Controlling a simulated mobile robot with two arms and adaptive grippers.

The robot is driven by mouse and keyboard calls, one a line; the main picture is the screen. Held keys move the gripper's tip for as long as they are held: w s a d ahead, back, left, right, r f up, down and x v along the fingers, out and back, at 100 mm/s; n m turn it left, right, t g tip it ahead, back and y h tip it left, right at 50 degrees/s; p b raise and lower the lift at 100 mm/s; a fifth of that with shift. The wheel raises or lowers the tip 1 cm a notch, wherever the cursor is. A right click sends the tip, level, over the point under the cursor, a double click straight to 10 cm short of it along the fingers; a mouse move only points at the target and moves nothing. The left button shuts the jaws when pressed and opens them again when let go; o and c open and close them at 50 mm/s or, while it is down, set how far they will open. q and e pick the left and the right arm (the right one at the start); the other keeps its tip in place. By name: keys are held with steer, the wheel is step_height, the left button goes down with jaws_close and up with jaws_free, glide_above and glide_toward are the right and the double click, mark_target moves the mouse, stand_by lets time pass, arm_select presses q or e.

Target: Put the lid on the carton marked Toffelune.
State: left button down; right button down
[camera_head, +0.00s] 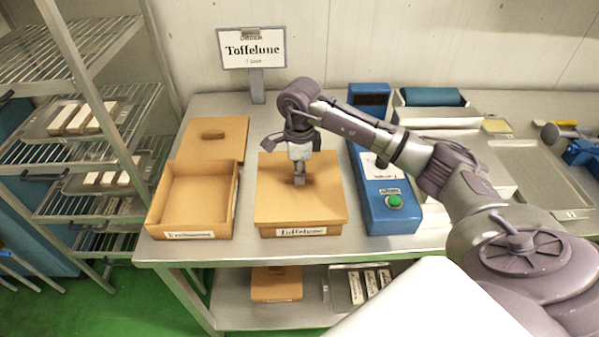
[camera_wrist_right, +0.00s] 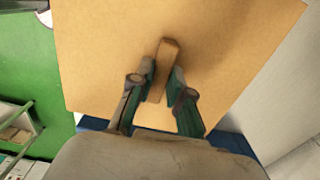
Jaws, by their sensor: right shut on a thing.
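The carton marked Toffelune (camera_head: 301,232) stands on the steel table. Its tan lid (camera_head: 322,205) covers the top; in the head view I cannot tell whether it is fully seated. My right gripper (camera_head: 299,178) is above the lid, shut on its raised wooden handle. In the right wrist view the lid (camera_wrist_right: 100,40) fills most of the picture, and the fingers (camera_wrist_right: 158,95) are on both sides of the handle (camera_wrist_right: 167,55). A sign reading Toffelune (camera_head: 252,49) stands behind. My left gripper is not in view.
An open, empty carton (camera_head: 189,197) with another label stands to the left, with a loose lid (camera_head: 230,140) behind it. A blue device with a green button (camera_head: 394,201) is close on the right. Wire racks (camera_head: 90,110) stand at left.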

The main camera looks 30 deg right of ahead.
steer(key=shift+f+b, duration=0.35)
stand_by(0.4)
steer(key=c, duration=0.6)
jaws_free()
steer(key=shift+r, duration=0.15)
steer(key=shift+r+p, duration=2.45)
steer(key=shift+r, duration=1.5)
